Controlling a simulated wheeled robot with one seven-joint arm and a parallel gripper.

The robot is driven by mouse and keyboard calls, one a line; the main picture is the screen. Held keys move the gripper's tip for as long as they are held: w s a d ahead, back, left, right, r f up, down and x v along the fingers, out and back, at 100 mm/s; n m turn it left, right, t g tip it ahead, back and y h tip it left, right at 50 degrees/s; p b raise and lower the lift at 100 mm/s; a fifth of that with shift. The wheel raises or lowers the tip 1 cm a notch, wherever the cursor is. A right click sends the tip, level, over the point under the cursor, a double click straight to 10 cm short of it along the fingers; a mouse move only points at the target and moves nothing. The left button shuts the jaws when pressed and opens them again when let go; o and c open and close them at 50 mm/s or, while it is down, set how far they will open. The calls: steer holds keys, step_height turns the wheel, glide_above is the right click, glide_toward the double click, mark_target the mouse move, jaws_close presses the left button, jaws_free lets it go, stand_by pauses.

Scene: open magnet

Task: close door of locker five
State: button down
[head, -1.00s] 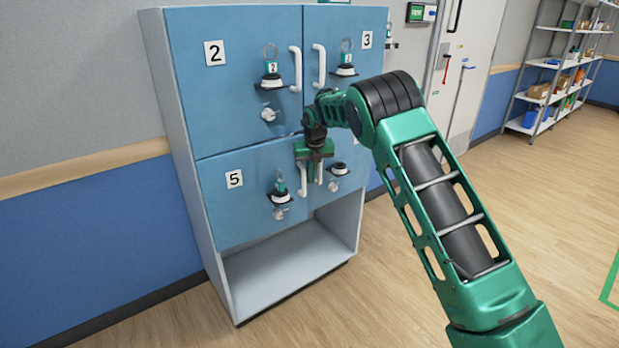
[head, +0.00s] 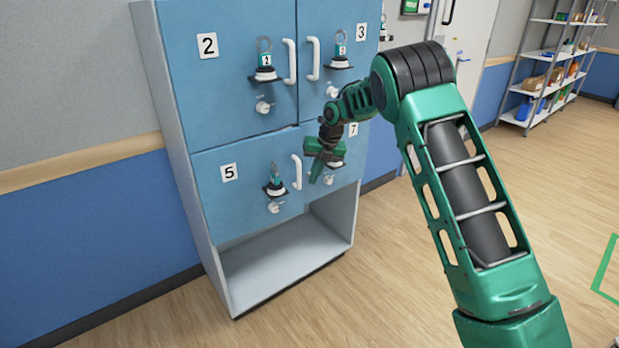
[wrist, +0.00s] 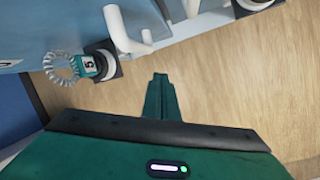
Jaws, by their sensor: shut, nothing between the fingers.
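The door of locker five (head: 225,205) is a blue panel at the lower left of the locker block in the head view. It looks flush, or nearly flush, with its neighbours. Its white handle (head: 297,172) stands at its right edge and also shows in the wrist view (wrist: 128,32). A key on a coil with a tag marked 5 (wrist: 88,65) hangs at its lock holder. My gripper (head: 316,178) is shut and empty, in front of the door of locker seven and right of the handle, apart from it. In the wrist view the closed fingers (wrist: 160,85) point toward the floor.
Doors two (head: 225,75) and three (head: 345,90) above look shut. The door of locker seven (head: 348,165) is partly hidden by my gripper. An open empty shelf space (head: 280,258) lies below. The wooden floor (head: 410,270) is clear. A shelving rack (head: 535,85) stands far right.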

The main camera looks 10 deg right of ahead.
steer(key=s+a+f+m+t+y, duration=0.1)
steer(key=s+a+f+m+y, duration=0.2)
steer(key=s+f+m+y, duration=0.7)
steer(key=d+r+m+t+h, duration=0.1)
steer(key=d+r+m+t, duration=0.25)
steer(key=m+t, duration=0.45)
steer(key=d+r+m+t+h, duration=0.1)
steer(key=d+r+m+t, duration=0.3)
steer(key=m, duration=0.7)
steer(key=f+x, duration=0.2)
steer(key=x, duration=1.1)
steer(key=shift+w+d, duration=0.35)
steer(key=shift+w, duration=0.1)
steer(key=shift+f, duration=0.1)
steer(key=shift+d, duration=0.1)
